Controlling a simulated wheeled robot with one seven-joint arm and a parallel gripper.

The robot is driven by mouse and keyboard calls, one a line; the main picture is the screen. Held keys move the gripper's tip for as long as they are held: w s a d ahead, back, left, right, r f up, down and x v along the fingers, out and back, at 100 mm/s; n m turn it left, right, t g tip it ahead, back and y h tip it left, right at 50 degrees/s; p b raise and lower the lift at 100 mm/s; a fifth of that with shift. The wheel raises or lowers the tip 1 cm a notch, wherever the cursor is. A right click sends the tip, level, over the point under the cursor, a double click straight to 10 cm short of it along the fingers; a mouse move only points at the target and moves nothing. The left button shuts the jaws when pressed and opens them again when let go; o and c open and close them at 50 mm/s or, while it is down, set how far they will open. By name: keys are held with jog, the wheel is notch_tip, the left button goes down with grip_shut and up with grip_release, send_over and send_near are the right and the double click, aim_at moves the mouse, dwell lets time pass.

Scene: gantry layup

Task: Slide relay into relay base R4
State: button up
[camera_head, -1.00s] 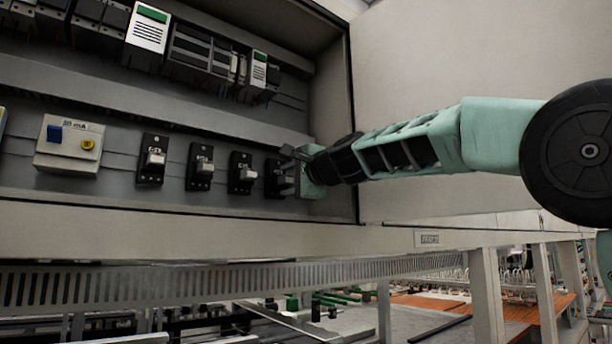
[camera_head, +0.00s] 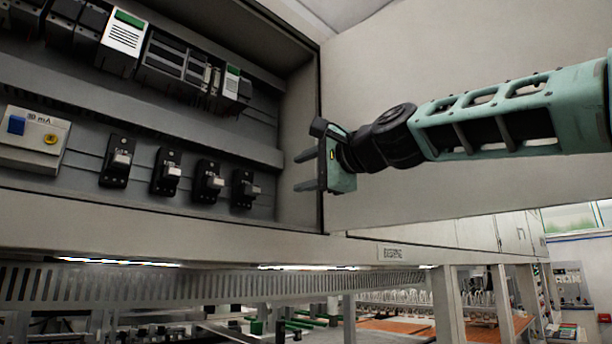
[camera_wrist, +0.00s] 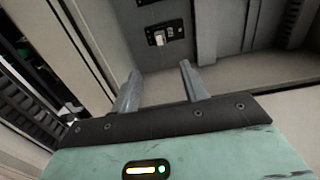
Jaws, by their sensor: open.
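Several black relay bases stand in a row on the cabinet's lower rail, each with a small grey block on its front. The rightmost base (camera_head: 239,186) carries a grey relay (camera_head: 252,190); its label is too small to read. My gripper (camera_head: 304,171) is open and empty, to the right of that base and apart from it, near the cabinet's right edge. In the wrist view my two fingers (camera_wrist: 160,85) are spread with nothing between them. A black base (camera_wrist: 175,31) with a pale block (camera_wrist: 160,38) shows beyond them. I cannot tell how deep the relay sits.
A white device with blue and yellow buttons (camera_head: 35,137) is left of the bases. Modules (camera_head: 185,62) fill the upper rail. The cabinet's side wall (camera_head: 298,120) and bottom lip (camera_head: 200,231) bound the opening near my gripper.

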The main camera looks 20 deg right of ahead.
aim_at(257, 189)
jog(key=c, duration=0.4)
jog(key=shift+n, duration=0.9)
jog(key=p+x, duration=0.3)
jog(key=x, duration=0.4)
jog(key=shift+w+r, duration=0.1)
jog(key=shift+w, duration=0.3)
grip_shut()
jog(key=shift+p+x, duration=0.45)
jog(key=shift+x, duration=2.5)
